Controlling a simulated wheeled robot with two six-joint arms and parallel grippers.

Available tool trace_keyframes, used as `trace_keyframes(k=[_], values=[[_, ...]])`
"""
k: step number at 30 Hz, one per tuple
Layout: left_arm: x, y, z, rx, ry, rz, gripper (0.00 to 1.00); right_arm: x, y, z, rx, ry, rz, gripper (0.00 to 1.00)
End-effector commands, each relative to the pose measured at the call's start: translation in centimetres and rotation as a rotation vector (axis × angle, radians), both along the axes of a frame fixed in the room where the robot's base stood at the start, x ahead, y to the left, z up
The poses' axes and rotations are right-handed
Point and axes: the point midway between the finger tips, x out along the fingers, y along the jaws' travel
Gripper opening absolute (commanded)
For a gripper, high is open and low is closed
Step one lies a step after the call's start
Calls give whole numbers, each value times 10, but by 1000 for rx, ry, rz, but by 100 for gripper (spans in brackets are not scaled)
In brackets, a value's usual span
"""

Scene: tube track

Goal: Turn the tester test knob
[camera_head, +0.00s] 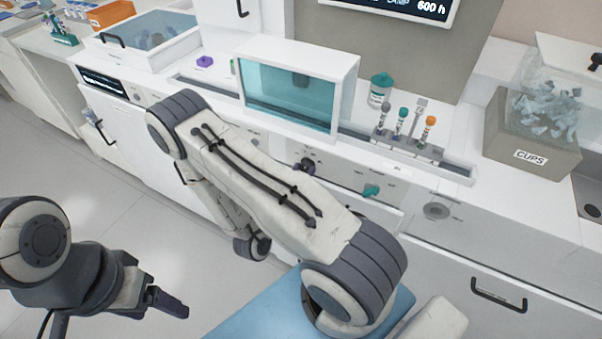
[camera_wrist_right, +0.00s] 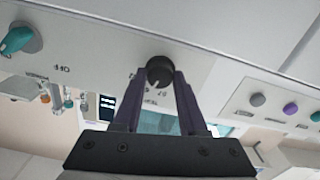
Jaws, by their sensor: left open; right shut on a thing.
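In the right wrist view, a round black knob (camera_wrist_right: 160,72) with a light pointer mark sits on a white panel with small printed labels. My right gripper (camera_wrist_right: 158,84) has its two dark fingers on either side of the knob and is shut on it. In the head view my right arm covers much of the panel front, and I cannot clearly make out that gripper. My left gripper (camera_head: 165,298) is at the lower left, open and empty, above the floor and away from the panel.
A teal knob (camera_head: 371,190) is on the panel to the right of my right arm. A rack (camera_head: 410,143) with several capped tubes, a teal-lidded jar (camera_head: 380,88) and a box labelled CUPS (camera_head: 530,158) stand on the counter. The floor at the left is clear.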

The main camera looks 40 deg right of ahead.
Motion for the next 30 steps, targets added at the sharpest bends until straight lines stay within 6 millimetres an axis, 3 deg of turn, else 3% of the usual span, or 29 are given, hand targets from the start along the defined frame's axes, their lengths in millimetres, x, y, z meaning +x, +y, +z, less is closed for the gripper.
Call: trace_keyframes(k=[12, 13, 15, 25, 30], values=[[0, 0, 0, 0, 0, 0, 72, -1, 0, -2, 6, -2, 0, 0], [0, 0, 0, 0, 0, 0, 72, -1, 0, -2, 6, -2, 0, 45], [0, 0, 0, 0, 0, 0, 72, -1, 0, -2, 6, -2, -1, 71], [0, 0, 0, 0, 0, 0, 72, 0, 1, -1, 4, -4, 0, 71], [0, 0, -3, 0, 0, 0, 72, -4, 12, -1, 4, -4, 5, 71]])
